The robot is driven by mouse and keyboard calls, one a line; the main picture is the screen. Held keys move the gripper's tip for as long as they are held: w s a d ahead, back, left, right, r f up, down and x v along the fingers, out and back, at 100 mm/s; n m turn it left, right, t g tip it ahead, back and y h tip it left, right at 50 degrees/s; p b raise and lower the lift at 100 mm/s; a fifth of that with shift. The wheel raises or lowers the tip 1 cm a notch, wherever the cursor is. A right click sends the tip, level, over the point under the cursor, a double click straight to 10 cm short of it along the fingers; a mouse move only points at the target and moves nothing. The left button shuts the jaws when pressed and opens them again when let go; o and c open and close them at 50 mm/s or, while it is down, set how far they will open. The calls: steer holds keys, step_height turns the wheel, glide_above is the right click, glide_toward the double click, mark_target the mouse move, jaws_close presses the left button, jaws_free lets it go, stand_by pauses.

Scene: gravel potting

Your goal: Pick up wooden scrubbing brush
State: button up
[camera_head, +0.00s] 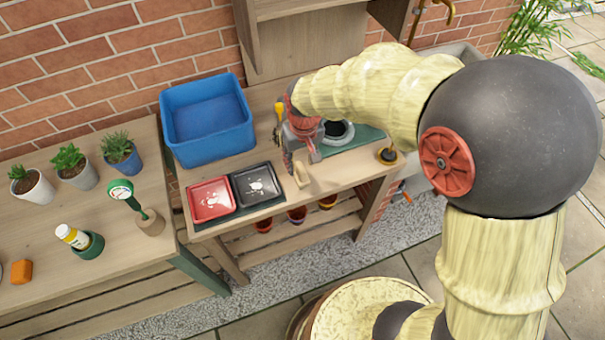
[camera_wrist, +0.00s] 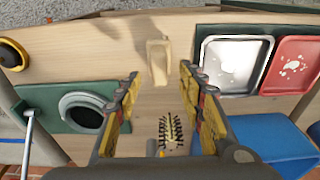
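A pale wooden block-like piece (camera_head: 302,175), which looks like the wooden scrubbing brush, lies on the potting bench near its front edge. It also shows in the wrist view (camera_wrist: 158,62), upper centre, just beyond and between my fingertips. I cannot make out its bristles. My gripper (camera_head: 301,160) is open and points down over the bench, with its fingers (camera_wrist: 160,78) wide apart and nothing between them. The brush seems clear of both fingers.
A red tray (camera_head: 211,199) and a black tray (camera_head: 257,186) lie left of the brush. A blue tub (camera_head: 207,120) stands behind. A dark-bristled brush (camera_wrist: 170,130) lies near the gripper's base. A round pot (camera_wrist: 83,110) stands on a green mat (camera_wrist: 42,102).

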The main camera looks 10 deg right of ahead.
mark_target(301, 168)
step_height(301, 168, down, 4)
steer(key=shift+r+b, duration=0.1)
steer(key=shift+b, duration=0.85)
steer(key=shift+w+f, duration=0.15)
steer(key=shift+f, duration=0.35)
steer(key=shift+r, duration=0.1)
steer(key=shift+c, duration=0.5)
jaws_close()
